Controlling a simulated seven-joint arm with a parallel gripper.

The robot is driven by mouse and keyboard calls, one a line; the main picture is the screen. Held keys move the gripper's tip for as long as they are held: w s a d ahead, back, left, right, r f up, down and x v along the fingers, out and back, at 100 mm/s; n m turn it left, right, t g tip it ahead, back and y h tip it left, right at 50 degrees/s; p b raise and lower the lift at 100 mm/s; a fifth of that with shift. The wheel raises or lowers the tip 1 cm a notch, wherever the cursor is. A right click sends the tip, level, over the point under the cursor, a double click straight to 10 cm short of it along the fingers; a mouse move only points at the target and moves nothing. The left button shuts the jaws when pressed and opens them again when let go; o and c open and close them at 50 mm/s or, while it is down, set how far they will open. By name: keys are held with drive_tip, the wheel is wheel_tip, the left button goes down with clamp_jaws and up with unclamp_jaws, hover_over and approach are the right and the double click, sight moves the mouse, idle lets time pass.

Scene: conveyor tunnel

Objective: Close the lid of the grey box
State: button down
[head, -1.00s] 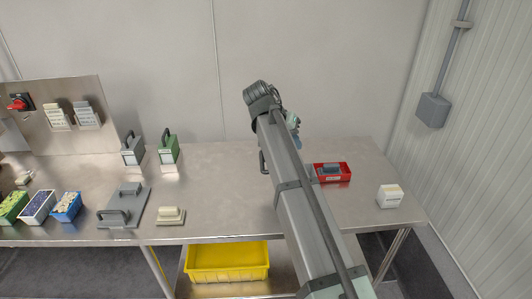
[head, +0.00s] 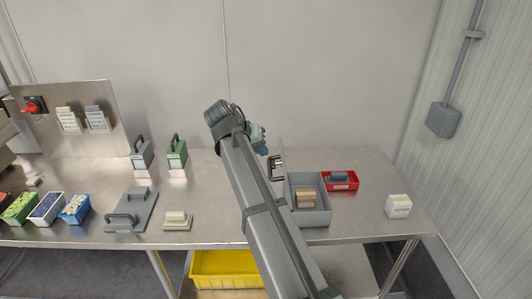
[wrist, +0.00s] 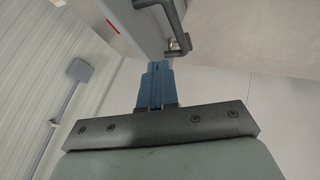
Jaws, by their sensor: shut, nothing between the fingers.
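The grey box (head: 312,217) stands on the steel table, right of my arm. It is open, and a tan block (head: 305,199) shows inside. The lid (wrist: 112,22) and handle (wrist: 172,18) also show at the top of the wrist view. My gripper (head: 262,147) is shut and empty, just left of the lid near its upper part. Its blue fingers (wrist: 155,85) point toward the lid and handle; I cannot tell whether they touch.
A red tray (head: 342,187) with a grey-blue item sits right of the box. A white block (head: 398,206) lies at the right. Grey and green handled cases (head: 176,153), a grey plate with handles (head: 131,210) and several filled bins stand left. A yellow tub (head: 228,268) is below.

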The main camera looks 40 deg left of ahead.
sight(278, 158)
drive_tip(key=x, duration=0.8)
drive_tip(key=shift+w+f, duration=0.25)
drive_tip(key=shift+f, duration=0.05)
drive_tip(key=shift+d, duration=0.1)
drive_tip(key=w+d+m+g+y, duration=0.2)
drive_tip(key=w+d+g+y, duration=0.4)
drive_tip(key=w+d, duration=0.15)
drive_tip(key=w+d+f+m+g+y, duration=0.1)
drive_tip(key=w+d+f+g+y, duration=0.2)
drive_tip(key=f, duration=0.2)
drive_tip(key=w+d+f+m+g+y, duration=0.1)
drive_tip(key=w+d+f+g+y, duration=0.1)
drive_tip(key=f, duration=0.4)
drive_tip(key=shift+w+d+f+g+y, duration=0.2)
drive_tip(key=shift+w+d+g+y, duration=0.25)
drive_tip(key=shift+y, duration=0.55)
drive_tip(key=shift+f, duration=0.1)
